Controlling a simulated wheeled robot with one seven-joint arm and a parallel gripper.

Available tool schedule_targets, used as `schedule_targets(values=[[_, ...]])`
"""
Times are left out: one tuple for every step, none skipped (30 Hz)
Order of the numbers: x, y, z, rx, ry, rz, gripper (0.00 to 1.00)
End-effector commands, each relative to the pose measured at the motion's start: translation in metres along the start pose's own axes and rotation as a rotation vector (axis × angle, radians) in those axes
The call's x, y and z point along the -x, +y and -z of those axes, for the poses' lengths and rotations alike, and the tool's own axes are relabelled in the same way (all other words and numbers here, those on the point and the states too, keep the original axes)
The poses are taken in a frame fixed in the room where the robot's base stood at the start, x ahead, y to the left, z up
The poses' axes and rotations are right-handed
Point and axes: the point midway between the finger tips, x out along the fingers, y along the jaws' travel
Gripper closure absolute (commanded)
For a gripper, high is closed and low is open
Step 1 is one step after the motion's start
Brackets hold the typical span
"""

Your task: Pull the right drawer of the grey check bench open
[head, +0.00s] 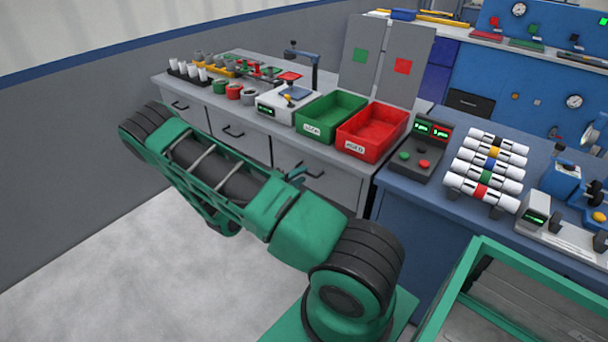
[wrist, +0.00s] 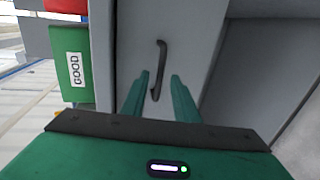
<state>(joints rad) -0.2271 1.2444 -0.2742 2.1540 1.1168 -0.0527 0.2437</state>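The grey check bench (head: 165,82) stands along the wall in the head view, with drawers in its front. The right drawer (head: 340,186) looks shut, and my arm covers its lower part. Its dark bar handle (wrist: 161,62) stands upright in the wrist view. My gripper (wrist: 160,88) is open, with one green fingertip on each side of the handle's lower part. I cannot tell whether either finger touches it. In the head view my gripper (head: 295,176) is at the right drawer's front, mostly hidden behind my own arm.
A green GOOD bin (head: 312,130) and a red bin (head: 352,149) stand on the bench above the drawer. Other drawers with handles (head: 233,132) lie to the left. A blue bench (head: 402,214) adjoins on the right. The floor (head: 110,262) in front is clear at left.

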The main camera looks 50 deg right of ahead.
Motion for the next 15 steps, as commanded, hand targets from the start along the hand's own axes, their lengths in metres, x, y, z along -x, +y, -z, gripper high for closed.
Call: schedule_targets(values=[[-0.009, 0.0, -0.001, -0.001, -0.003, 0.0, 0.72], [-0.013, 0.0, -0.001, -0.001, -0.002, 0.0, 0.72], [-0.018, -0.001, -0.001, -0.001, -0.002, 0.0, 0.72], [-0.022, -0.001, -0.001, -0.001, -0.002, 0.001, 0.72], [-0.025, -0.001, -0.001, -0.001, -0.002, 0.001, 0.72], [-0.029, -0.001, -0.001, -0.001, -0.001, 0.001, 0.72], [-0.031, -0.001, 0.0, -0.001, -0.001, 0.001, 0.72], [-0.033, -0.001, 0.0, 0.0, -0.001, 0.001, 0.72], [-0.035, -0.001, 0.0, -0.001, -0.001, 0.001, 0.72], [-0.036, 0.0, 0.0, -0.001, -0.001, 0.001, 0.72], [-0.037, 0.0, 0.0, -0.001, -0.001, 0.001, 0.72], [-0.038, 0.0, 0.0, -0.001, 0.0, 0.001, 0.72], [-0.039, 0.0, 0.0, 0.0, 0.0, 0.001, 0.72], [-0.039, 0.0, 0.0, 0.0, 0.0, 0.001, 0.72], [-0.039, 0.0, 0.0, 0.0, 0.0, 0.001, 0.72]])
